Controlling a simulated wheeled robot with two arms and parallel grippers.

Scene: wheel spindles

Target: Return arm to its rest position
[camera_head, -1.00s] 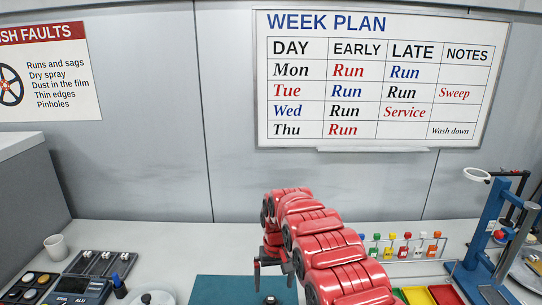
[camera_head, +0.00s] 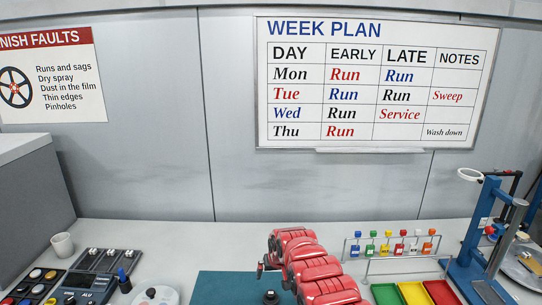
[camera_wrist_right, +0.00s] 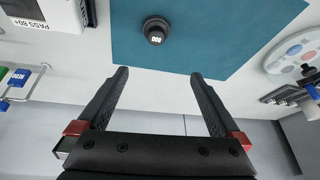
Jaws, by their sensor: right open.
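My right arm, red and segmented, reaches in from the bottom of the head view. Its gripper is mostly hidden behind the arm there. In the right wrist view my right gripper (camera_wrist_right: 159,74) has its two black fingers wide apart with nothing between them. A small dark round part with a pale label on top (camera_wrist_right: 155,30) sits on the teal mat (camera_wrist_right: 200,50), beyond the fingertips and apart from them. The same part (camera_head: 270,297) shows at the bottom of the head view, on the mat (camera_head: 225,287). My left gripper is not in view.
A rack of coloured vials (camera_head: 387,246) stands right of the arm, behind green, yellow and red trays (camera_head: 412,293). A blue stand (camera_head: 480,245) is at far right. A white cup (camera_head: 62,244), black tray (camera_head: 108,261) and paint pots (camera_head: 38,283) are at left.

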